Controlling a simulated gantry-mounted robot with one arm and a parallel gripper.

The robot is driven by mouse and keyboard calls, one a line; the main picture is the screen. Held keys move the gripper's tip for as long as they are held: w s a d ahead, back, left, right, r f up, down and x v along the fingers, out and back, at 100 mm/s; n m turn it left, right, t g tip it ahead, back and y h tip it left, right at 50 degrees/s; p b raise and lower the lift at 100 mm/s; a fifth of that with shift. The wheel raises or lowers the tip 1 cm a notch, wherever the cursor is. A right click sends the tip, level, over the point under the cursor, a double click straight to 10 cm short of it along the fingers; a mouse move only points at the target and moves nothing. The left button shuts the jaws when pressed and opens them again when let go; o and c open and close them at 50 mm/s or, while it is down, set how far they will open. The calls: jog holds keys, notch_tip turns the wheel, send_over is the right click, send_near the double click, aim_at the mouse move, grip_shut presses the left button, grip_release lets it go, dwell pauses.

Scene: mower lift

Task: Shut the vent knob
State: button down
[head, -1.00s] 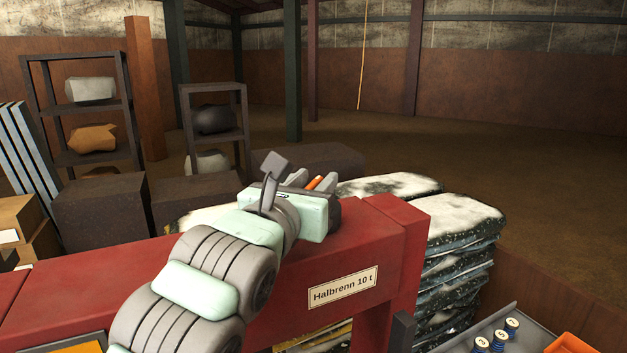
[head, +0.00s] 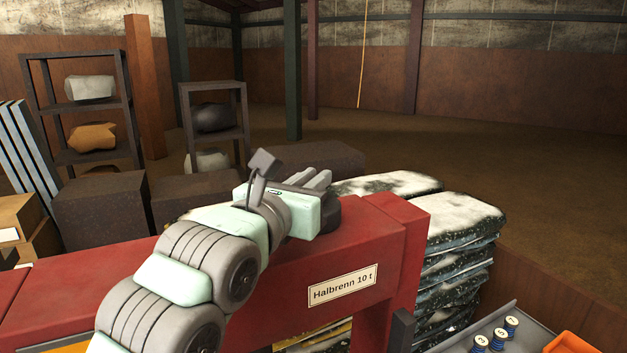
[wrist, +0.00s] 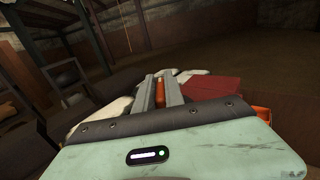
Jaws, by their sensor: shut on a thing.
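The orange vent knob (wrist: 159,92) shows as a narrow bar between my two grey fingers in the wrist view. My gripper (wrist: 160,84) is shut on it, with one finger on each side. In the head view my gripper (head: 318,181) is above the far top edge of the red press beam, fingers pointing right and away. There the knob is hidden behind the fingers. A dark rounded part (head: 329,214) shows below the gripper; I cannot tell whether it belongs to the vent. The knob's base and any markings are hidden.
The red beam (head: 385,240) with a "Halbrenn 10 t" label (head: 342,285) lies under my arm. Stacked speckled sacks (head: 455,235) stand behind it at right. A tray with several numbered blue pieces (head: 497,338) is at lower right. Shelves (head: 84,110) stand at back left.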

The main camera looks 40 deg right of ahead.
jog(key=shift+m+g+h, duration=0.4)
jog(key=shift+m+g, duration=0.7)
jog(key=shift+g, duration=0.4)
jog(key=c, duration=1.4)
grip_release()
jog(key=shift+c, duration=0.2)
jog(key=a+b, duration=0.1)
jog(key=a, duration=0.2)
jog(key=s+a+b, duration=0.1)
jog(key=a+b, duration=0.1)
jog(key=a, duration=0.1)
jog(key=a+b, duration=0.1)
jog(key=a, duration=0.2)
jog(key=shift+s+a+f, duration=0.1)
jog(key=shift+s+a, duration=0.15)
jog(key=shift+s, duration=0.1)
jog(key=shift+s+a, duration=0.2)
jog(key=shift+a, duration=0.35)
